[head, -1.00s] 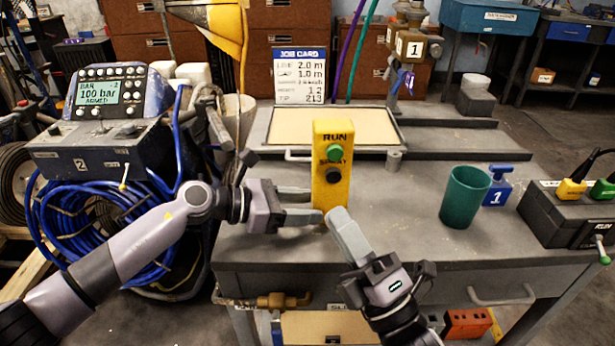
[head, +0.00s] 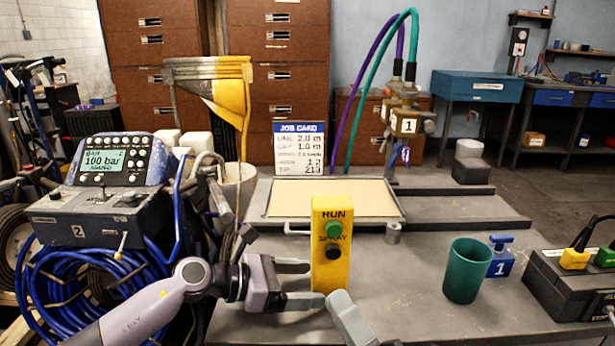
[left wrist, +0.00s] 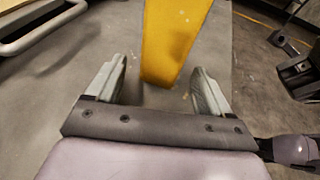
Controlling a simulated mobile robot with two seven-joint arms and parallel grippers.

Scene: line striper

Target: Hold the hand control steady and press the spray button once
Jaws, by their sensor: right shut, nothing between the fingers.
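The yellow hand control (head: 330,275) stands upright near the front of the grey bench. Its face has a green RUN button (head: 333,229) and a black SPRAY button (head: 333,251) below it. My left gripper (head: 315,283) is open at the control's lower left. In the left wrist view, the control (left wrist: 172,40) shows between the fingertips, with a gap on each side. My right gripper (head: 340,295) is shut and empty, its tip at the control's lower right, well below the buttons. I cannot tell whether it touches. The rest of my right gripper is mostly out of the picture.
A tray (head: 395,212) and job card (head: 300,150) are behind. A console (head: 112,160) reading 100 bar stands left.

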